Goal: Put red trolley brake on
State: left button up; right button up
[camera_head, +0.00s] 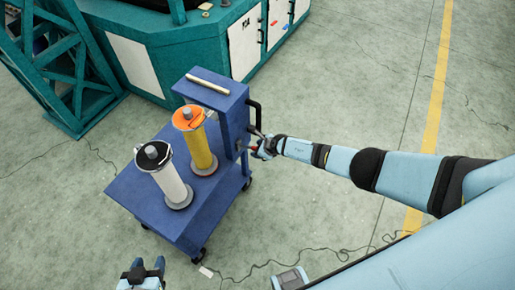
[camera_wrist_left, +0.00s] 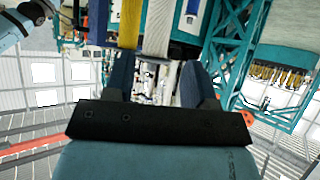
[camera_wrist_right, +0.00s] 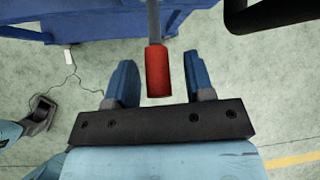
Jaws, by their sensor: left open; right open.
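The trolley (camera_head: 130,205) is blue, with an upright box at its back right. Its red brake handle (camera_wrist_right: 158,72) hangs on a grey rod in the right wrist view. My right gripper (camera_wrist_right: 161,80) is open, with one finger on each side of the red handle and visible gaps to both. In the head view my right gripper (camera_head: 260,149) is at the trolley's right side, by the box, and largely hides the handle. My left gripper (camera_head: 149,265) is open and empty at the bottom of the head view, in front of the trolley; its fingers show in the left wrist view (camera_wrist_left: 157,80).
A white spool (camera_head: 173,185) and a yellow spool (camera_head: 202,150) stand on the trolley. A black handle (camera_head: 254,115) sticks out from the box; it also shows close by in the right wrist view (camera_wrist_right: 275,15). Teal machinery (camera_head: 195,50) stands behind. Thin cables lie on open floor.

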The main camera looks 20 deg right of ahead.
pick_arm(q)
notch_tip(320, 180, up, 10)
jog(key=p, duration=1)
jog(key=shift+s+a+f+n+y, duration=0.25)
jog(key=shift+s+a+n+y, duration=0.05)
jog(key=shift+a+n, duration=0.15)
pick_arm(e)
jog(key=v, duration=1.3)
pick_arm(q)
jog(key=shift+w+a, duration=0.1)
jog(key=shift+w, duration=0.05)
